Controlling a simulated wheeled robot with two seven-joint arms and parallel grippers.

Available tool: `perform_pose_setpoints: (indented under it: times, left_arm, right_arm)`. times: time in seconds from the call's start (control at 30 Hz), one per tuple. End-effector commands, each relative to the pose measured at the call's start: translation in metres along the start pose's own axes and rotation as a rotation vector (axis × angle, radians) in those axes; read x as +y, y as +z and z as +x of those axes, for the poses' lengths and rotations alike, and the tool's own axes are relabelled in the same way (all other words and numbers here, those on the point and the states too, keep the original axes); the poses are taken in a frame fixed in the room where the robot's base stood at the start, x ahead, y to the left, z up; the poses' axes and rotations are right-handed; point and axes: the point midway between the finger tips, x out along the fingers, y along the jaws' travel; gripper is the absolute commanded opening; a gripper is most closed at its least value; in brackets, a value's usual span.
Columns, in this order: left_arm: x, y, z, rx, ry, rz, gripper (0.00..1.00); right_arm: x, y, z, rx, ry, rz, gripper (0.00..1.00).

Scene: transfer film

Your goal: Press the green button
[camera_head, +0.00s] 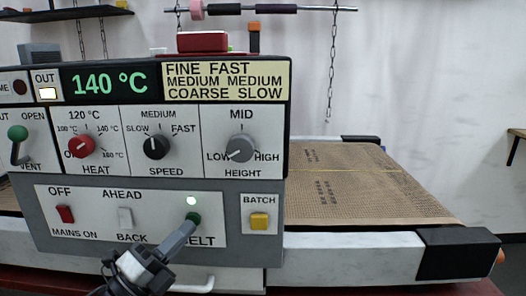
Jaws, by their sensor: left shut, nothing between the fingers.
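The green button (193,219) sits on the lower white panel of the machine, above the label ending in "ELT". The tip covers part of the button and the start of the label. I cannot tell whether the tip touches the button or whether it is pushed in. My right gripper is not in view.
Above are a red knob (81,147), black knob (157,147) and grey knob (240,149). A mesh belt (365,185) extends right.

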Motion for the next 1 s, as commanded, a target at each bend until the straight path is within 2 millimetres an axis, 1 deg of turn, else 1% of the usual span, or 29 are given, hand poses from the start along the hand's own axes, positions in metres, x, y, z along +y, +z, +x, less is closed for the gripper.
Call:
perform_pose_setpoints:
  times: [0.23, 0.53, 0.83, 1.0]
  left_arm:
    - [0.0045, 0.004, 0.0055, 0.0, 0.0, 0.0, 0.0]
    - [0.0044, 0.0042, 0.0057, 0.0, 0.001, 0.0, 0.0]
    - [-0.0003, 0.0001, -0.0006, 0.0, 0.001, -0.001, 0.0]
    - [-0.0004, 0.0, -0.0008, 0.0, 0.0, 0.0, 0.0]
  right_arm:
    - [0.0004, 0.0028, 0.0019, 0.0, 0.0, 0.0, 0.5]
    - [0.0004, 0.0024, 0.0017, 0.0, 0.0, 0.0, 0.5]
    - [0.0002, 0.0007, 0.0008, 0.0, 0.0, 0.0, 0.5]
    - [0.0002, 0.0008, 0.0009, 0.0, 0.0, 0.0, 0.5]
